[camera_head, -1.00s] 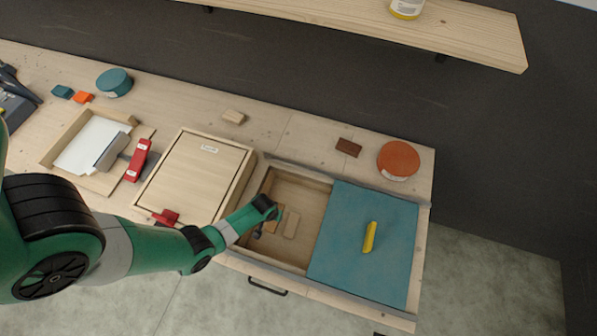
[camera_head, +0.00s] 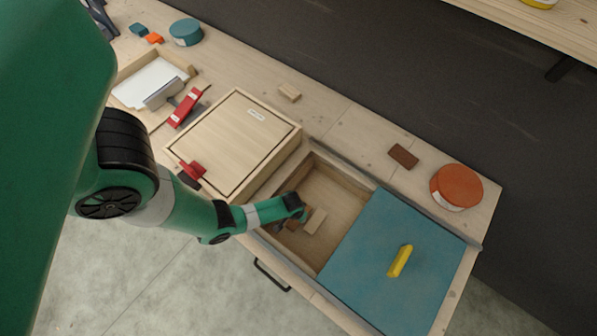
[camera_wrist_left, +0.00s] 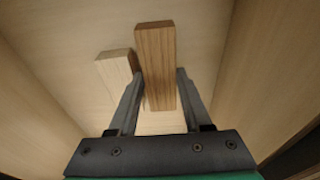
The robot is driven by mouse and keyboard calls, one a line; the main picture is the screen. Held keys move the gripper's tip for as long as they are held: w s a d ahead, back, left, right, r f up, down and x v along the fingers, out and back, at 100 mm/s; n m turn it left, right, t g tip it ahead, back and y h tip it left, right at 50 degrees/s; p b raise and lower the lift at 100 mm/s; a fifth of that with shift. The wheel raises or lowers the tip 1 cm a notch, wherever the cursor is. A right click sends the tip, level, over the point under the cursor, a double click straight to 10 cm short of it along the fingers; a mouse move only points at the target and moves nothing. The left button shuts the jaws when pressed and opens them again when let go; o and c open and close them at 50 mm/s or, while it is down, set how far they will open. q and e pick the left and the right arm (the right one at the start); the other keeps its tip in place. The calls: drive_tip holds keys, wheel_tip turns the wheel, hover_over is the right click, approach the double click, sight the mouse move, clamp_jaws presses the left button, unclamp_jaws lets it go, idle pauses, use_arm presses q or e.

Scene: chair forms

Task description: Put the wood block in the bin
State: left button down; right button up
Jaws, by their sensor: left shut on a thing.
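The open bin (camera_head: 345,195) is a recessed wooden box in the bench, partly covered by a blue panel. My left gripper (camera_wrist_left: 158,74) reaches down inside it and is shut on a brown wood block (camera_wrist_left: 155,50), with a finger on either side. The brown block also shows small in the head view (camera_head: 291,225), partly hidden by the gripper. A paler wood block (camera_wrist_left: 115,72) lies beside it, left of the fingers in the wrist view; it also shows in the head view (camera_head: 315,221). My right gripper is not in view.
The blue panel (camera_head: 380,285) with a yellow handle (camera_head: 400,261) lies right of the opening. A lidded wooden box (camera_head: 235,145) stands left. Behind are a small pale block (camera_head: 289,92), a dark brown block (camera_head: 403,156) and an orange round tin (camera_head: 456,187).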

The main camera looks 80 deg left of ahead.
use_arm(q)
drive_tip(key=shift+f, duration=0.95)
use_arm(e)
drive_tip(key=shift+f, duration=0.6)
use_arm(q)
drive_tip(key=shift+f+b, duration=0.2)
drive_tip(key=shift+b, duration=0.1)
drive_tip(key=c, duration=0.6)
unclamp_jaws()
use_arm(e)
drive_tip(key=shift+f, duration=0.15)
use_arm(q)
drive_tip(key=shift+r, duration=0.1)
wheel_tip(320, 180, up, 12)
drive_tip(key=s+d+p, duration=0.1)
drive_tip(key=p, duration=1)
drive_tip(key=shift+s+d, duration=0.15)
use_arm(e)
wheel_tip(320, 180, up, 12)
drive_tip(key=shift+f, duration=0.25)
